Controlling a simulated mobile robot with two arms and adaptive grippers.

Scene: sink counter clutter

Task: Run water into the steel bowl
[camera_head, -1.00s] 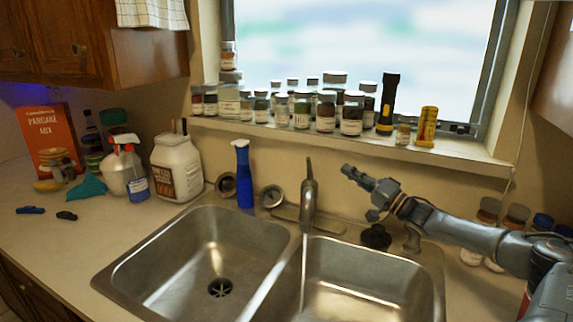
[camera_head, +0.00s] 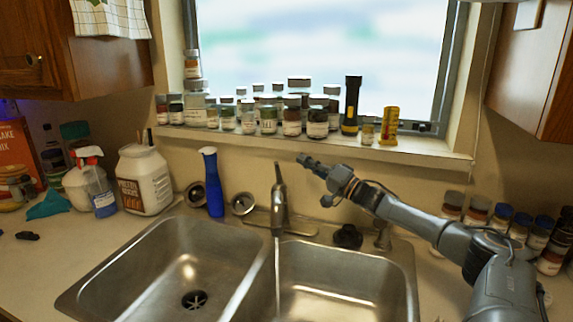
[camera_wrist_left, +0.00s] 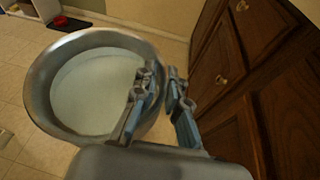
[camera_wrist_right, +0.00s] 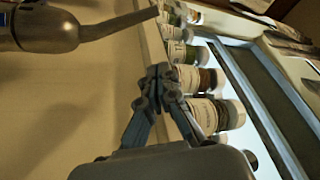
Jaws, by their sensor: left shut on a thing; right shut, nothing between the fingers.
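The steel bowl (camera_wrist_left: 46,85) shows only in the left wrist view. My left gripper (camera_wrist_left: 160,82) is shut on its right rim and holds it over the floor beside the cabinets. The bowl's inside is pale and smooth; I cannot tell whether it holds water. The steel faucet (camera_head: 280,210) stands behind the double sink, and a thin stream of water (camera_head: 277,275) falls from it near the divider. My right gripper (camera_head: 308,162) is shut and empty, just right of and above the faucet. In the right wrist view its fingertips (camera_wrist_right: 160,78) meet, with the faucet (camera_wrist_right: 45,28) at upper left.
The left basin (camera_head: 180,250) and right basin (camera_head: 340,290) look empty. A blue bottle (camera_head: 212,185) and a white jug (camera_head: 145,180) stand left of the faucet. Several jars (camera_head: 291,118) and a flashlight (camera_head: 351,105) line the sill. More jars (camera_head: 475,212) crowd the right counter.

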